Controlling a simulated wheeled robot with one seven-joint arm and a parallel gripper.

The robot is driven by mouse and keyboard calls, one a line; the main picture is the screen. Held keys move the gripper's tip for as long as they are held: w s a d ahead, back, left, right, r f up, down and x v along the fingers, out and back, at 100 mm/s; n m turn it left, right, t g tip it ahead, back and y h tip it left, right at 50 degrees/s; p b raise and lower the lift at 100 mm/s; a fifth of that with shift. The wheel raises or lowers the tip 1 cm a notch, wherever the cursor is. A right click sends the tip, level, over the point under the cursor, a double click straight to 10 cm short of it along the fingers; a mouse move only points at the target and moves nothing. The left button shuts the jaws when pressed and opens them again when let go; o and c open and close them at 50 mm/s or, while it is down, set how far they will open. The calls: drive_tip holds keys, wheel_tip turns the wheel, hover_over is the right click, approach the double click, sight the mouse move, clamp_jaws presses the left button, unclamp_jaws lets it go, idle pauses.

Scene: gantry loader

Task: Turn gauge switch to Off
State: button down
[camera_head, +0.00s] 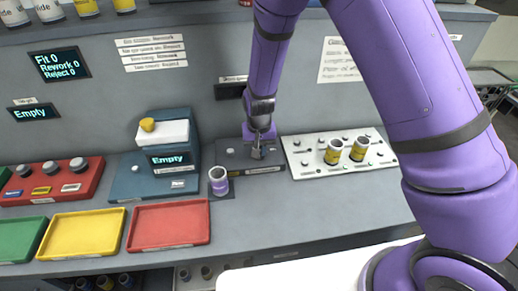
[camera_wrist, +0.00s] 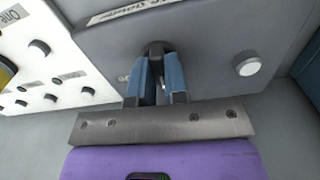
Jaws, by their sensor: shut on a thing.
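The gauge switch is a small dark knob (camera_wrist: 156,46) on a grey panel box (camera_wrist: 215,65) in the wrist view. My gripper (camera_wrist: 157,62) is shut on the knob, with a blue finger on either side of it. Lettering beside the knob is partly hidden by the fingers, so I cannot tell its setting. In the head view my gripper (camera_head: 257,148) reaches down to the same grey box (camera_head: 228,157) on the bench, and it hides the knob there.
A white pegged board (camera_head: 308,163) with two yellow-banded cups stands right of the box. A purple cup (camera_head: 218,186) stands in front left. A blue unit (camera_head: 180,146) reading "Empty" and red (camera_head: 168,225), yellow (camera_head: 82,232) and green trays (camera_head: 20,238) are further left.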

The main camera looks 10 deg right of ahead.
drive_tip(key=shift+n, duration=0.4)
drive_tip(key=c, duration=1.1)
unclamp_jaws()
drive_tip(key=shift+c, duration=0.2)
wheel_tip(320, 180, up, 11)
